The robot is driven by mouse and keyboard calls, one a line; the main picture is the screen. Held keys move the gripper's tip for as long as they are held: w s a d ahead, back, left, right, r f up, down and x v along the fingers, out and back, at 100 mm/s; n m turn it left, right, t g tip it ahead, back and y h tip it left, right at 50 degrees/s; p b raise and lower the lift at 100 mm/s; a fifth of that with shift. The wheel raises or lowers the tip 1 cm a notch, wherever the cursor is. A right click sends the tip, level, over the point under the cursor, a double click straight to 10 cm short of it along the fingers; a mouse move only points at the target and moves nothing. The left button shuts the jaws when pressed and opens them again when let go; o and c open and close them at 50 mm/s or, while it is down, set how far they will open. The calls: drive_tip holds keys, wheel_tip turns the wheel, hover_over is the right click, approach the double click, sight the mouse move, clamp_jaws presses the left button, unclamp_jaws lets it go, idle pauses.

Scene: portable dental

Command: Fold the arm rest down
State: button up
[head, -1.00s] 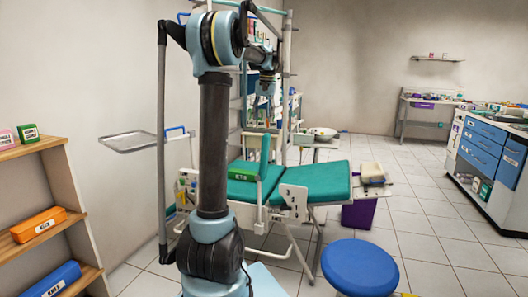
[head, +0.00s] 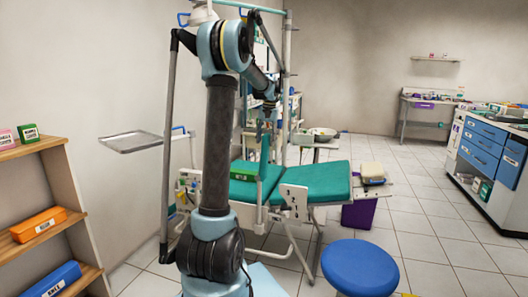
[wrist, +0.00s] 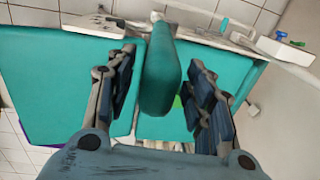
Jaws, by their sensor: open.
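The arm rest is a narrow teal pad. In the wrist view the arm rest (wrist: 160,72) stands between the two spread fingers of my gripper (wrist: 163,98), with a gap on both sides. In the head view the arm rest (head: 265,155) stands raised beside the teal dental chair (head: 320,180). My gripper (head: 267,115) points down over it and is small there. The chair's teal seat pads (wrist: 60,85) also show in the wrist view, below and around the fingers.
A blue stool (head: 358,268) stands at the front right. A metal tray (head: 136,141) juts out on the left, near the wooden shelf (head: 40,150). A blue-drawered cabinet (head: 485,150) is at the right. Tiled floor between stool and cabinet is clear.

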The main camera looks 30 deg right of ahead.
sight(265, 149)
drive_tip(key=shift+w+a+f, duration=0.1)
drive_tip(key=shift+f, duration=1.25)
drive_tip(key=shift+w+a+f, duration=0.1)
drive_tip(key=shift+f, duration=1.2)
clamp_jaws()
